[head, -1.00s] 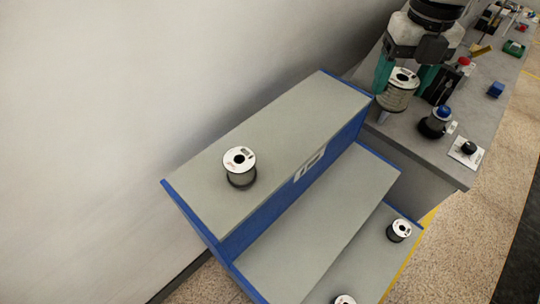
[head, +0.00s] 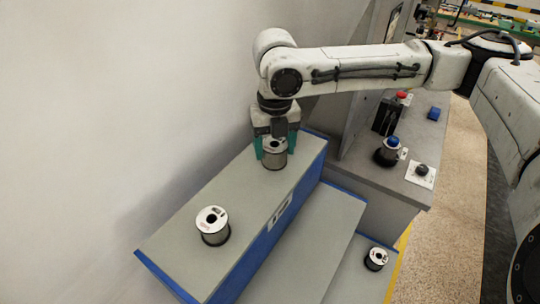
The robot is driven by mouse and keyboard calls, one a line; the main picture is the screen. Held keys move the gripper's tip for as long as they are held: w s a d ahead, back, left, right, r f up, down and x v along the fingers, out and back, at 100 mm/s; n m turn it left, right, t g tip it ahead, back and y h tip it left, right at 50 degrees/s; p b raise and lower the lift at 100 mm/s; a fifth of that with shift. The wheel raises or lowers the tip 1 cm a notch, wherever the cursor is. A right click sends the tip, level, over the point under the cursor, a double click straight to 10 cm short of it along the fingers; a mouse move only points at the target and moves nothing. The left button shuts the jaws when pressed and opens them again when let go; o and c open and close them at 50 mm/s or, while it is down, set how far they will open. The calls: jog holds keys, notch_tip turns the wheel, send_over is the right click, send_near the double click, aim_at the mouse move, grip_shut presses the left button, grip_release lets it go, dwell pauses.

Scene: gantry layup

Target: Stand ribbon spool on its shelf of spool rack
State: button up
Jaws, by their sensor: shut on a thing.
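My gripper (head: 275,147) points down over the far part of the top shelf of the spool rack (head: 172,250). Its green fingers are shut on the ribbon spool (head: 274,159), a spool with a pale top and a grey-brown winding. The spool is upright, at or just above the shelf surface; I cannot tell whether it touches. Another spool (head: 213,225), with a white top and dark winding, stands upright on the same shelf nearer to me.
A small spool (head: 376,258) stands on the lowest shelf. The middle shelf (head: 310,245) looks clear where visible. A grey bench (head: 405,185) beyond the rack holds a dark blue-topped device (head: 388,152) and a knob on a white plate (head: 421,174). A plain wall (head: 110,110) borders the rack's left side.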

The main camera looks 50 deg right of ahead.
aim_at(270, 159)
jog(key=f, duration=0.1)
jog(key=w+f+p, duration=0.1)
jog(key=f, duration=0.1)
jog(key=shift+a+f, duration=0.15)
jog(key=shift+f, duration=0.5)
jog(key=shift+f, duration=0.2)
jog(key=o, duration=1.4)
jog(key=shift+c, duration=0.2)
jog(key=shift+r, duration=0.1)
notch_tip(270, 159, up, 12)
jog(key=shift+r+b, duration=0.15)
jog(key=shift+b, duration=0.6)
